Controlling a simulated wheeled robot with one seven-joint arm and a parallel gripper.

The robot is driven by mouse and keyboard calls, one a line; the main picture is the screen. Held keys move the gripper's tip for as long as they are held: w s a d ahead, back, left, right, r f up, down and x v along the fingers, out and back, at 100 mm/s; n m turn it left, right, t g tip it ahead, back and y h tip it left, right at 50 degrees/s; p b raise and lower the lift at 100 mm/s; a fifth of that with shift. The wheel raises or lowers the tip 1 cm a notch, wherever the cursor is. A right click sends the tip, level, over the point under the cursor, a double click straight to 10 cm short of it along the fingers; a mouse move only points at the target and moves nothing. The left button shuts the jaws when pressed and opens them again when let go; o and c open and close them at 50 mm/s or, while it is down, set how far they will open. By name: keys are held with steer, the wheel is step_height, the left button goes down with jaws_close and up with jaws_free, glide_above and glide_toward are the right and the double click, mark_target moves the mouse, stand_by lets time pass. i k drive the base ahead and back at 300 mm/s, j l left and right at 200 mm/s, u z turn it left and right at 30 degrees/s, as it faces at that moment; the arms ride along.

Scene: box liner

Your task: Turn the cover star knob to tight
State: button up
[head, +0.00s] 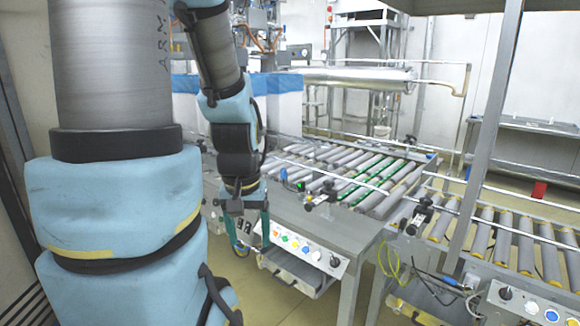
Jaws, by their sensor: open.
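My gripper (248,240) hangs at the end of my blue arm, left of centre, with its two teal fingers pointing down and apart. It is open, and nothing shows between the fingers. It is by the left end of a button panel (300,248) on the front of the grey machine table. Small black knobs show on the machine: one on a rail clamp (328,190), one on another clamp farther right (411,228), and one at the panel's right end (334,261). I cannot tell which is the cover star knob, or whether it is tight. My arm hides part of the machine.
A roller conveyor (360,170) with guide rails lies behind the table, and another (505,237) runs off to the right. Loose yellow-green wires (388,262) hang near the table's right side.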

mark_target(426, 202)
steer(key=k+z, duration=0.15)
steer(key=z, duration=1.9)
steer(key=i+u, duration=0.1)
steer(key=i, duration=0.55)
steer(key=i+j+u, duration=0.15)
steer(key=u, duration=0.35)
steer(key=i+j+u, duration=0.15)
steer(key=u, duration=0.35)
steer(key=i+u, duration=0.2)
steer(key=u, duration=0.25)
